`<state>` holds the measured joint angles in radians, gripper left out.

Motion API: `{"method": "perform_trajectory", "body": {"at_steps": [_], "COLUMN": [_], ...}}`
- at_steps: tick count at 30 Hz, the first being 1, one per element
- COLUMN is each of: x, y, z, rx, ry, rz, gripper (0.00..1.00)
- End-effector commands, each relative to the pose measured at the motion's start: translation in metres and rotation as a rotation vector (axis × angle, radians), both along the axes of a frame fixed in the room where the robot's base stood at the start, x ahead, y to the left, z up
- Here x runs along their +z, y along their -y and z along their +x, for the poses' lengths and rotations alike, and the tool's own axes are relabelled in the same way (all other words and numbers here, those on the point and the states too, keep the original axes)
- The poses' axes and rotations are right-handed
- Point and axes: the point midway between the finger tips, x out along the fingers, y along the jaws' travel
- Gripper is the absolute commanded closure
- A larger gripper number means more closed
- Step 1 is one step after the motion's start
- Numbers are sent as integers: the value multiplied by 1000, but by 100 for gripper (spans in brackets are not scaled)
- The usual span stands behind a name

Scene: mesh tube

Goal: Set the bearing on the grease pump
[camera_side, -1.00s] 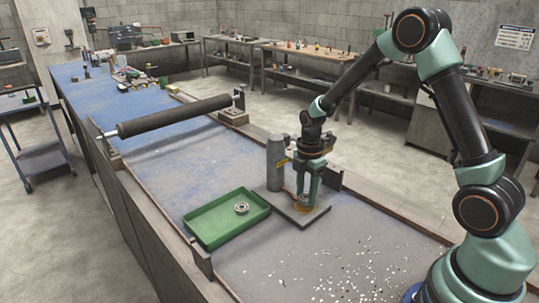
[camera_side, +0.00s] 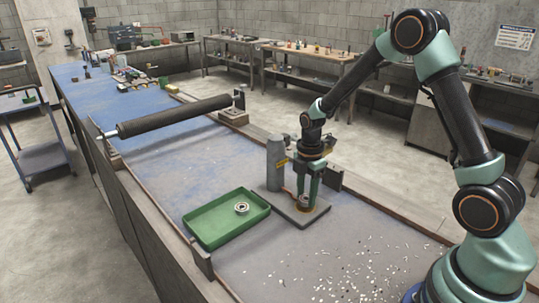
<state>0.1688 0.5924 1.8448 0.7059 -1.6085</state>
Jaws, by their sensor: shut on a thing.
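The grease pump stands on the bench as a grey upright cylinder (camera_side: 275,165) on a flat dark base plate (camera_side: 285,209), with a small brass-coloured round part (camera_side: 304,208) on the plate. My gripper (camera_side: 308,202) points straight down over this round part, right of the cylinder. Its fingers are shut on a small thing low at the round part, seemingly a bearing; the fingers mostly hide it. I cannot tell whether it touches the pump. Another ring-shaped bearing (camera_side: 241,208) lies in the green tray (camera_side: 208,229), left of the plate.
A long dark roller (camera_side: 175,116) spans the bench on two supports behind the tray. Small pale bits (camera_side: 345,277) are scattered on the front of the bench. A low rail runs along the bench edges. Clutter (camera_side: 125,75) stands at the far end.

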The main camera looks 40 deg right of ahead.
Motion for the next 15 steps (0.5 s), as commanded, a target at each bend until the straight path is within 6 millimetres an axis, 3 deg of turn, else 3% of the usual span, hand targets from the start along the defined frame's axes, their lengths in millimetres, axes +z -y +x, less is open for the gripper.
{"method": "perform_trajectory", "body": {"at_steps": [15], "x": [-6], "y": [0], "z": [1], "rx": [2], "ry": [2], "rz": [0], "gripper": [100]}}
